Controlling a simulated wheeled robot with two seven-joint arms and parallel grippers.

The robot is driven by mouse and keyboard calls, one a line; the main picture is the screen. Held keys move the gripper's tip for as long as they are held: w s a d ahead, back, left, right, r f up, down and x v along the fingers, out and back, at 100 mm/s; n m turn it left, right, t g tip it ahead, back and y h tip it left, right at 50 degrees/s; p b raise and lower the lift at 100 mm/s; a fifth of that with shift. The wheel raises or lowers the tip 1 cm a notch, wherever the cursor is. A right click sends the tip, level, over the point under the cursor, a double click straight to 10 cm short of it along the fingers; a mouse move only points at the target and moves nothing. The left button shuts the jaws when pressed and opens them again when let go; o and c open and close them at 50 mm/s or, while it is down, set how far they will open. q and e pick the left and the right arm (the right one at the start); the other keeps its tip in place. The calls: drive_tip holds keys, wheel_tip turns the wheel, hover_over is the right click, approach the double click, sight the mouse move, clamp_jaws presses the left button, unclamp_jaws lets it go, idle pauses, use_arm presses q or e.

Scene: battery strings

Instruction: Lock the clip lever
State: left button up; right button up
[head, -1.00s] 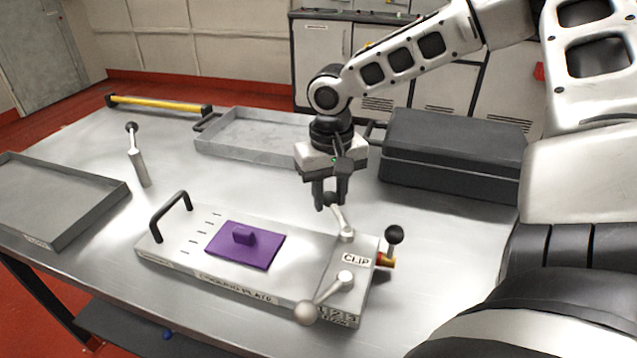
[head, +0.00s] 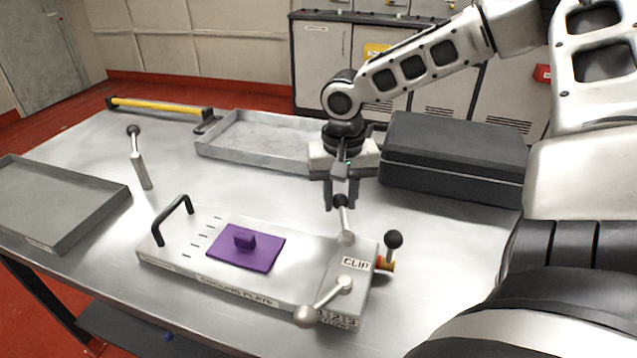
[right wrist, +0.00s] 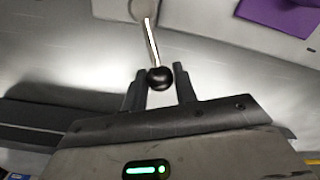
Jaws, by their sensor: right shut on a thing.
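A pale plate assembly (head: 190,262) lies on the table, with a block labelled CLIP (head: 356,263) at its right end. A metal lever (head: 345,222) with a dark ball knob (right wrist: 160,79) rises from the block's far side. My right gripper (head: 340,203) is shut on this knob, which sits between its fingers in the right wrist view. The lever stands nearly upright in the head view. A second lever (head: 328,296) with a silver ball lies toward the block's front. A black-knobbed piece (head: 393,241) stands at its right side. My left gripper is out of view.
A purple plate (head: 262,258) with a raised grip lies on the pale plate, near a black handle (head: 158,229). A dark case (head: 450,160) stands close right of my gripper. Trays lie behind (head: 215,150) and left (head: 50,205). A ball-topped rod (head: 140,170) stands left of centre.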

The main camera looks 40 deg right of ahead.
drive_tip(key=shift+s+d+m, duration=0.25)
drive_tip(key=shift+d+m, duration=0.15)
drive_tip(key=shift+m, duration=0.4)
drive_tip(key=shift+s+d+m+p, duration=0.2)
drive_tip(key=shift+s+m+p, duration=0.1)
drive_tip(key=shift+m+p, duration=0.15)
drive_tip(key=o, duration=0.9)
